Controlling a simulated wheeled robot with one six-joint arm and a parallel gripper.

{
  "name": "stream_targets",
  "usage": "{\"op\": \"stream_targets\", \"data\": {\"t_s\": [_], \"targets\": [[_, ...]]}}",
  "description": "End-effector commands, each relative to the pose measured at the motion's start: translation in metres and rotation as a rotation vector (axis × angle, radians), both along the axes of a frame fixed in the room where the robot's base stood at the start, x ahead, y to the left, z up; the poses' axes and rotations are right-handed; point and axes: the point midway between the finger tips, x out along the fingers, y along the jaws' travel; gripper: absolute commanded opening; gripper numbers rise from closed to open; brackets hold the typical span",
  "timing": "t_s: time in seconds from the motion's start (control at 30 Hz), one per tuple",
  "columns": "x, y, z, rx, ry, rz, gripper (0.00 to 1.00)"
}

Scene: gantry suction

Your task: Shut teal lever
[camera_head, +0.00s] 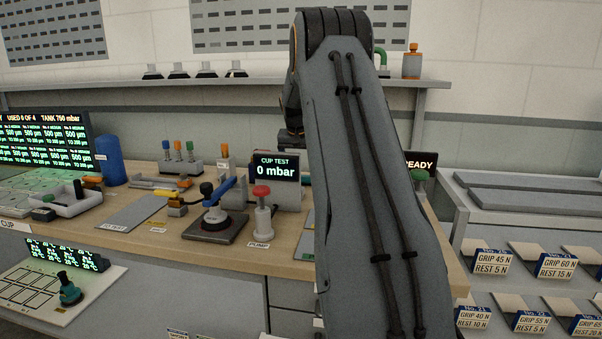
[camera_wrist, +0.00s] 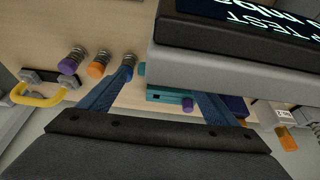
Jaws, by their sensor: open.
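In the wrist view, my gripper (camera_wrist: 165,86) is open, with its two blue-grey fingers spread and nothing held between them. A teal part (camera_wrist: 168,94) with a purple knob (camera_wrist: 187,104) shows between and beyond the fingers, beside the grey display housing. It may be the teal lever, but its lever shape and position are unclear. In the head view, my arm covers the middle of the bench and hides this area. The gripper's fingers cannot be made out there.
The cup test display (camera_head: 276,170) reads 0 mbar; its housing (camera_wrist: 235,66) is close to my fingers. In the wrist view, a yellow handle (camera_wrist: 38,97) and several coloured knobs are at left. A rack of labelled trays (camera_head: 535,250) stands at right in the head view.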

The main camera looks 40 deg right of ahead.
Motion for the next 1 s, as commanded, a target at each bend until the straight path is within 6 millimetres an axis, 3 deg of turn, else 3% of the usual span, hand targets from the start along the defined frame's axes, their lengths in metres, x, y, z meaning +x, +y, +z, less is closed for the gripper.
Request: {"op": "stream_targets", "data": {"t_s": [0.2,0.53,0.87,1.0], "targets": [[0.006,-0.005,-0.02,0.0,0.001,0.002,0.84],[0.007,-0.005,-0.022,0.0,0.0,0.003,0.82],[0.007,-0.005,-0.022,0.0,0.0,0.003,0.26],[0.004,-0.01,-0.022,0.0,0.0,-0.014,0.24]]}}
